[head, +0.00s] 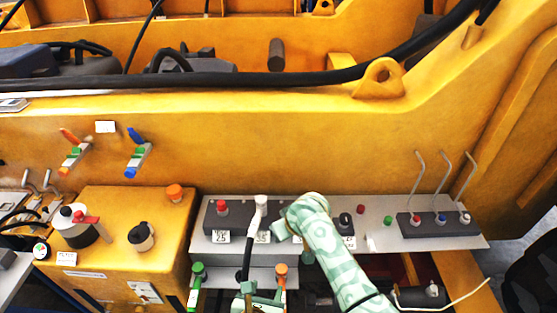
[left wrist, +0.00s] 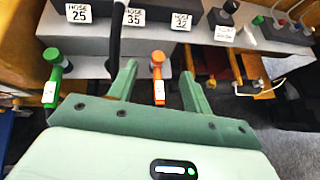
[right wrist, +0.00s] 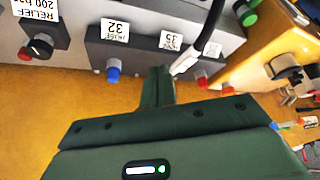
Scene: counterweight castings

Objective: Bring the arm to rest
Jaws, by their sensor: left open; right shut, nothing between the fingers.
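My left gripper (head: 264,292) is low in the head view, in front of the grey panel. Its fingers are open, also in the left wrist view (left wrist: 159,70), with the orange-handled valve (left wrist: 158,62) showing between them; contact cannot be told. My right arm (head: 325,240) reaches across the panel in the head view, its hand over the right part of the port block, hiding its own fingers. In the right wrist view my right gripper (right wrist: 159,72) is shut and empty, beside a white hose connector (right wrist: 184,66) at the port marked 35.
The grey panel (head: 213,272) carries a red port (head: 221,205) and a black hose (head: 246,258) from the white connector. A green-handled valve (head: 197,275) is left of my left gripper. Three bent levers (head: 442,180) stand at the right. A yellow box (head: 110,210) is at the left.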

